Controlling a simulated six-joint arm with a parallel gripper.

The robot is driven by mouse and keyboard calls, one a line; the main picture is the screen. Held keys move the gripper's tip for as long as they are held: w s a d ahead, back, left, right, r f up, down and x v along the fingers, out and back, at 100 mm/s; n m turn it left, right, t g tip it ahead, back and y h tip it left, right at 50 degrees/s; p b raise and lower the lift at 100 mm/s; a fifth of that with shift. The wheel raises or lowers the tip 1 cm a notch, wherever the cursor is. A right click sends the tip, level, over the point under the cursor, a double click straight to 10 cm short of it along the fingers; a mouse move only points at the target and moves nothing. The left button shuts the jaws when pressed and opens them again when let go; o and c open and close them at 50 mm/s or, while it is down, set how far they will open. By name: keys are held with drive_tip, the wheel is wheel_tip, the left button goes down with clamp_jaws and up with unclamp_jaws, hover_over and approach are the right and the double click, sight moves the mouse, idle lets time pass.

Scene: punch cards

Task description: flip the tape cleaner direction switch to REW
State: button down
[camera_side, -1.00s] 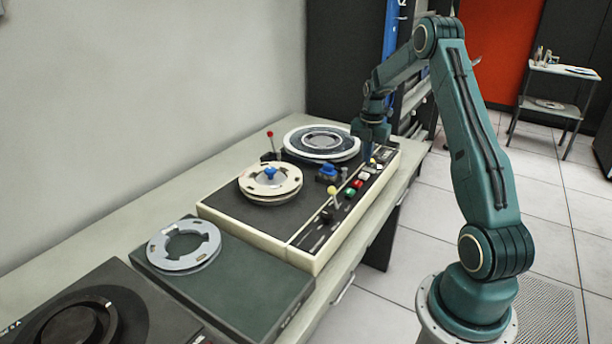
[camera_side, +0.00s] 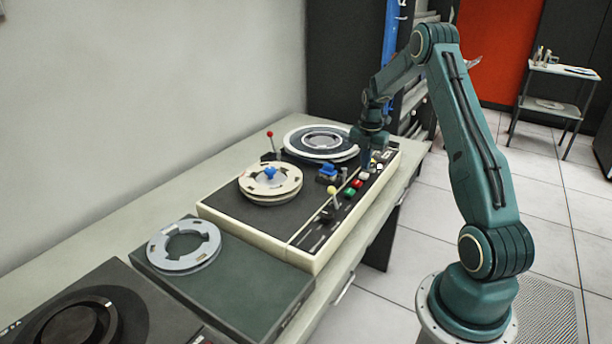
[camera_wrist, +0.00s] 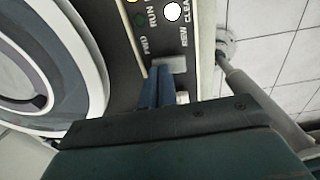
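The tape cleaner (camera_side: 222,212) is a cream-edged machine with a dark top, standing on the bench. Its direction switch is at the far end of the control strip. In the wrist view a bare metal plate (camera_wrist: 176,65) lies between the printed FWD and REW labels, and my gripper (camera_wrist: 160,75) covers part of it. The two blue fingers lie side by side, closed together, with nothing seen between them. A small pale cylinder (camera_wrist: 183,97) shows just beside the fingers on the REW side; I cannot tell whether it is the lever. In the side view my gripper (camera_side: 366,160) is low over the strip.
A blue-hubbed reel (camera_side: 284,191) and a larger white-rimmed reel (camera_side: 350,153) sit on the machine. A yellow-knobbed lever (camera_side: 333,190), a red-knobbed lever (camera_side: 270,134) and coloured buttons (camera_side: 350,192) stand up nearby. A grey ring (camera_side: 172,260) lies on a green case.

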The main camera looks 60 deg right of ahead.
sight(370, 170)
drive_tip(key=shift+s+f, duration=0.15)
drive_tip(key=shift+s, duration=0.05)
drive_tip(key=shift+s+r, duration=0.2)
drive_tip(key=shift+s, duration=0.45)
drive_tip(key=shift+r, duration=0.15)
wheel_tip(370, 170, up, 14)
idle(0.8)
drive_tip(key=shift+w+d, duration=0.3)
drive_tip(key=shift+w, duration=0.45)
drive_tip(key=shift+f, duration=0.25)
wheel_tip(370, 170, down, 14)
drive_tip(key=shift+r, duration=0.15)
idle(0.6)
